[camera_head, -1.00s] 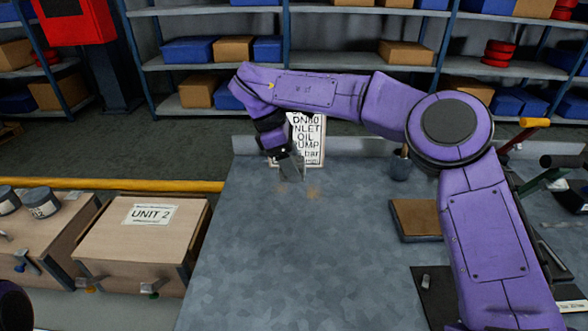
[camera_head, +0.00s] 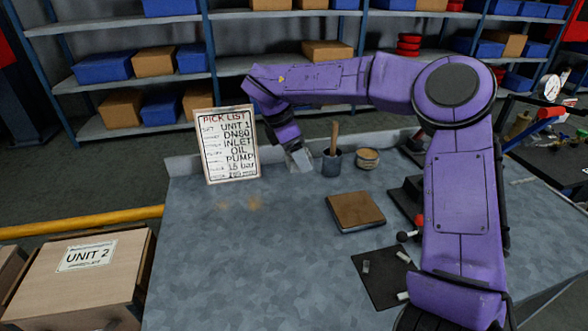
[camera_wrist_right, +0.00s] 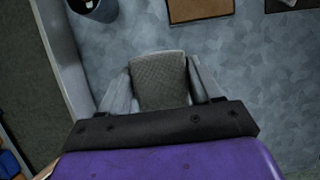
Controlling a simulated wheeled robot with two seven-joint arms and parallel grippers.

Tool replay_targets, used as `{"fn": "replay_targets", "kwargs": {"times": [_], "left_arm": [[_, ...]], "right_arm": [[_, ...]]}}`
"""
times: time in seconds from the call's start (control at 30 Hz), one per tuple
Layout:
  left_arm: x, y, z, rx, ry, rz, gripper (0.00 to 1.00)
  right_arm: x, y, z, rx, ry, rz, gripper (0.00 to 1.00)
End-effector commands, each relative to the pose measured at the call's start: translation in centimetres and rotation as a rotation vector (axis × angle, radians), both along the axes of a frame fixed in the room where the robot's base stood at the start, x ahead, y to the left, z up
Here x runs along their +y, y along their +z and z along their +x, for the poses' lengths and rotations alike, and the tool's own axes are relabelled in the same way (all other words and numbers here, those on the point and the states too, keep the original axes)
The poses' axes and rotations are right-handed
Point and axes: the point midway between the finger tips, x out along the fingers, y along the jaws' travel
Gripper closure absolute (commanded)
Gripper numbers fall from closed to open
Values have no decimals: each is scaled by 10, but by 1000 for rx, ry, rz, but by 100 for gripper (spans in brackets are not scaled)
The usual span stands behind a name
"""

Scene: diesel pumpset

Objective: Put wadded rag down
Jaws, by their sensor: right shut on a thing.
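My right gripper (camera_head: 300,160) is at the far side of the grey bench (camera_head: 260,270), between the pick list sign and a dark cup. In the right wrist view, its two fingers close on a grey, textured piece, the wadded rag (camera_wrist_right: 158,80). The bench top shows beyond the rag; I cannot tell whether the rag touches it. In the head view the rag is hard to separate from the grey fingers. My left gripper is not in view.
The pick list sign (camera_head: 229,146) stands left of the gripper. The dark cup (camera_head: 332,162) with a wooden handle and a round tin (camera_head: 367,158) are to its right. A brown pad (camera_head: 355,211) lies nearer. The bench's left and front middle is clear.

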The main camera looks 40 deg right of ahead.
Motion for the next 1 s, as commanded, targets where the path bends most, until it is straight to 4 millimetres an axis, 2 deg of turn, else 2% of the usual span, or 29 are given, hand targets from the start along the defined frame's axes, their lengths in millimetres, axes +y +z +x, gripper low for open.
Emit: {"fn": "replay_targets", "kwargs": {"times": [0.03, 0.2, 0.4, 0.5, 0.63, 0.8, 1.0], "left_arm": [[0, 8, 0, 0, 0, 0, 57], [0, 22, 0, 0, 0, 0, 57], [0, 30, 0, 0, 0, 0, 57], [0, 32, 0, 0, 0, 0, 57], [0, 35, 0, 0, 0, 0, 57], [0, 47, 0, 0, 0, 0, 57], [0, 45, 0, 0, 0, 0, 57]], "right_arm": [[-8, -2, 8, 4, -4, -1, 61], [-35, -19, 38, 3, -6, -3, 61], [-57, -57, 61, 3, -7, -3, 61], [-64, -70, 69, 2, -6, -1, 61], [-69, -81, 76, 1, -4, -3, 61], [-70, -107, 76, 2, -4, -1, 61], [-69, -113, 77, -1, -4, -1, 61]]}}
